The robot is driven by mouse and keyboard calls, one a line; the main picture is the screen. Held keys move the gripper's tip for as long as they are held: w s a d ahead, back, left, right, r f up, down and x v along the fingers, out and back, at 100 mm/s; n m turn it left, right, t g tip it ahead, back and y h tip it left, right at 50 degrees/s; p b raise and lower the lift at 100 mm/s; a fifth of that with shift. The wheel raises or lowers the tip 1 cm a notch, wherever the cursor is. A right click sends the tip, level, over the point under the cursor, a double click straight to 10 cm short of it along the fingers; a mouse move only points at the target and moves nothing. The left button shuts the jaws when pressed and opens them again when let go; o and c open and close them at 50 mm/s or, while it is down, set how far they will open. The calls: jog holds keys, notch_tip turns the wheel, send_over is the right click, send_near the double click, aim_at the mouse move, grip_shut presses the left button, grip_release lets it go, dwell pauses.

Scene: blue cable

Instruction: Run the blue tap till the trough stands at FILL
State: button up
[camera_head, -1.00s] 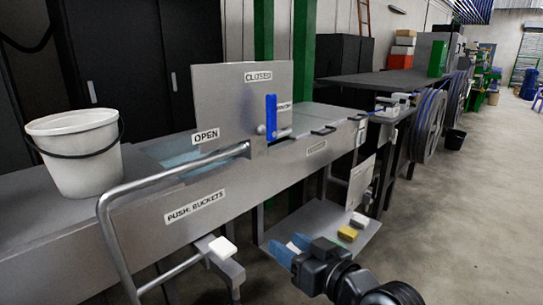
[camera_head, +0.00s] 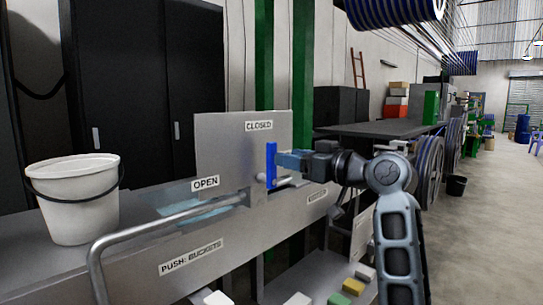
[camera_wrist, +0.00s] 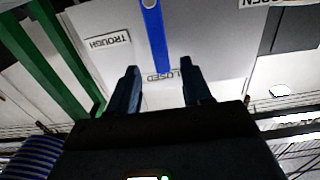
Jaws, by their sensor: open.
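The blue tap handle (camera_head: 271,165) stands upright on a grey panel (camera_head: 235,150), its upper end toward the CLOSED label (camera_head: 259,126). The OPEN label (camera_head: 205,184) is to its left. My gripper (camera_head: 285,160) is open just right of the handle. In the wrist view, which is upside down, the handle (camera_wrist: 153,35) reaches down between the tips of my gripper (camera_wrist: 159,72); I cannot tell whether they touch it. The grey trough (camera_head: 225,248) has a bluish surface (camera_head: 180,208) inside, partly hidden by the panel. No FILL mark is readable.
A white bucket (camera_head: 75,205) stands on the left. Small yellow (camera_head: 353,287) and white blocks lie low in front. A dark bench (camera_head: 375,129) and cable reels (camera_head: 428,185) are behind on the right.

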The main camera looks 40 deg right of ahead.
aim_at(267, 165)
jog(key=w, duration=0.6)
jog(key=shift+w+a+p, duration=0.15)
jog(key=shift+w+p, duration=0.25)
jog(key=shift+c, duration=0.2)
grip_shut()
